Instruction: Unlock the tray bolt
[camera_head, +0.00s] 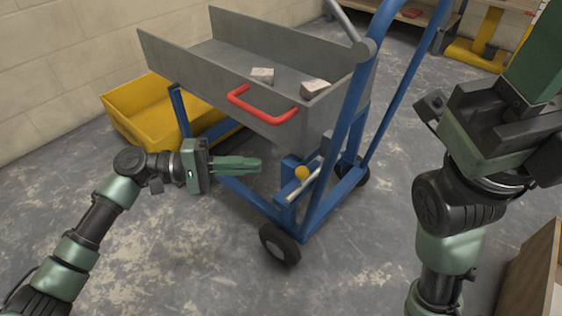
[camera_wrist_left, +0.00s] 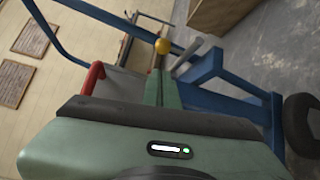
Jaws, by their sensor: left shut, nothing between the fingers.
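The grey tray (camera_head: 205,72) sits level on a blue wheeled frame (camera_head: 337,150), with a red handle (camera_head: 262,116) on its near side. The tray bolt is a silver rod (camera_head: 303,187) with a yellow knob (camera_head: 302,173), low on the frame. The knob also shows in the left wrist view (camera_wrist_left: 162,46), just beyond my fingertips. My left gripper (camera_head: 258,164) is shut and empty, left of the knob and apart from it in the head view. My right arm stands at the right; its fingertips are not clearly visible.
Two grey blocks (camera_head: 262,75) (camera_head: 314,87) lie in the tray. A yellow tub (camera_head: 125,105) stands behind the cart by the wall. A black wheel (camera_head: 280,244) is below the bolt. A wooden box (camera_head: 530,272) is at the lower right. The floor in front is clear.

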